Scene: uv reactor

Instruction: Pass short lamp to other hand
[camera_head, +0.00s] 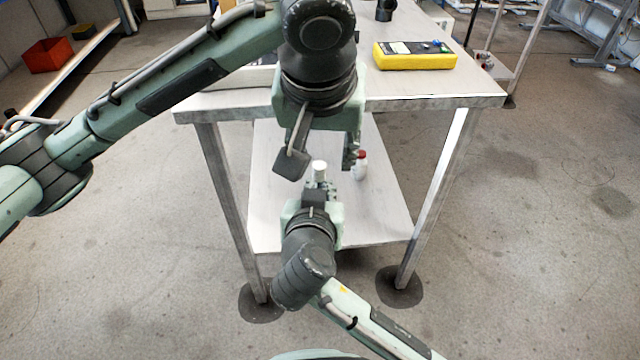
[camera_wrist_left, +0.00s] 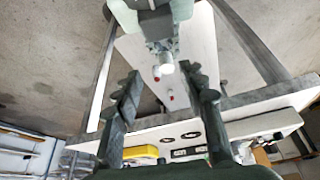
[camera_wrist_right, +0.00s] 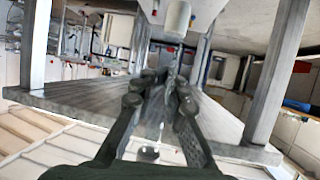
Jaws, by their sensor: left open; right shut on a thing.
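The short lamp has a white end that shows in the head view (camera_head: 319,168), standing up out of my right gripper (camera_head: 319,186). My right gripper is shut on the lamp; in the right wrist view the white end (camera_wrist_right: 177,18) is beyond the fingertips (camera_wrist_right: 163,80), and its thin part between the fingers is hard to make out. My left gripper (camera_head: 322,160) is open and empty, pointing down from above. In the left wrist view the lamp's white end (camera_wrist_left: 167,68) lies between the open fingers (camera_wrist_left: 166,82), with no visible contact.
The table (camera_head: 430,98) stands ahead, its front edge close behind my left gripper. A yellow device (camera_head: 415,61) lies on its top. A white and red bottle (camera_head: 360,165) is on the lower shelf (camera_head: 385,215). Open floor lies on both sides.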

